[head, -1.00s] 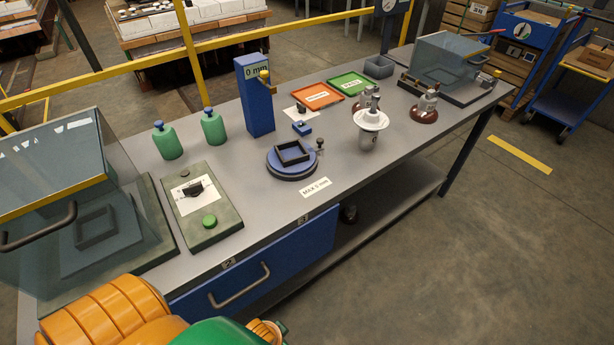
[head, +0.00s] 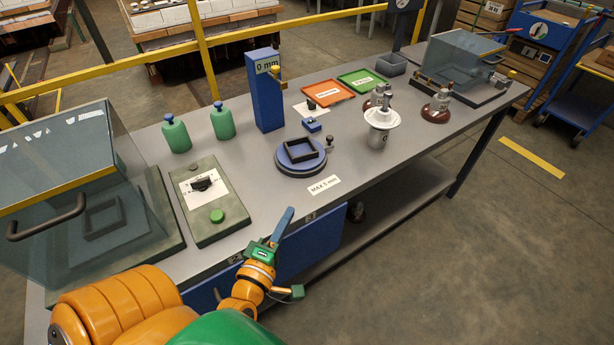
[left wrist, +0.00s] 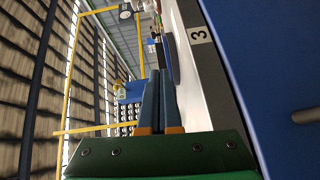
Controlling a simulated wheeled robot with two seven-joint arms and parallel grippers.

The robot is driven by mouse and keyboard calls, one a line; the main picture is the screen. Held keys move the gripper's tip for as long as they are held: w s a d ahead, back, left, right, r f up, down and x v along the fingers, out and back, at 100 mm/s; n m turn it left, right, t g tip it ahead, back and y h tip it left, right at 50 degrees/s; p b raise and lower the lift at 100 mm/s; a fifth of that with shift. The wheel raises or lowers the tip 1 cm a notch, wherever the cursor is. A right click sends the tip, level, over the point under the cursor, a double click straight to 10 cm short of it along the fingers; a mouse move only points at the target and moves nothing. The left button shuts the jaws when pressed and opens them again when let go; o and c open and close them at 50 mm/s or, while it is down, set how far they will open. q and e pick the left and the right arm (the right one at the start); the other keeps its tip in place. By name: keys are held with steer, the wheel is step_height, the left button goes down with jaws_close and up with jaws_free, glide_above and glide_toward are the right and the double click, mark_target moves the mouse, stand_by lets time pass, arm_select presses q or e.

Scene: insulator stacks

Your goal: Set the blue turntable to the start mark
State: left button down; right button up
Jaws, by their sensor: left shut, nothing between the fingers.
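The blue turntable (head: 287,168) sits on the grey bench in the head view, a round disc on a dark base. A black square frame (head: 316,158) lies on its top, and a small dark knob (head: 330,142) stands at its right edge. I cannot make out a start mark. My left gripper (head: 288,214) is shut and empty, with blue fingers pointing up at the bench's front edge, in front of the turntable and apart from it. Its shut fingers (left wrist: 158,103) also show in the left wrist view. My right gripper is not in view.
A "MAX 5 mm" label (head: 323,185) lies before the turntable. A blue post (head: 264,95) reading 0 mm stands behind it. Blue drawers (head: 305,247) are below.

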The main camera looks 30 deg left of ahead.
arm_select(q)
steer(key=shift+s+a+r+n+y, duration=0.15)
steer(key=shift+a+n+y, duration=0.2)
steer(key=shift+a+n, duration=0.05)
steer(key=shift+s+a+r+n+y, duration=0.1)
steer(key=shift+s+a+n+y, duration=0.05)
steer(key=shift+a+n+y, duration=0.25)
steer(key=shift+w+a+r, duration=0.1)
steer(key=shift+w+a, duration=0.1)
steer(key=shift+a, duration=0.05)
steer(key=p+x, duration=0.1)
steer(key=x, duration=0.7)
steer(key=shift+w+r, duration=0.1)
steer(key=shift+w, duration=0.3)
steer(key=w, duration=0.1)
steer(key=w+d, duration=0.1)
steer(key=w, duration=0.1)
steer(key=shift+w+d, duration=0.1)
steer(key=shift+w, duration=0.15)
steer(key=shift+w+d, duration=0.25)
steer(key=shift+w, duration=0.1)
steer(key=shift+w+d, duration=0.45)
steer(key=shift+w, duration=0.25)
steer(key=shift+d, duration=0.1)
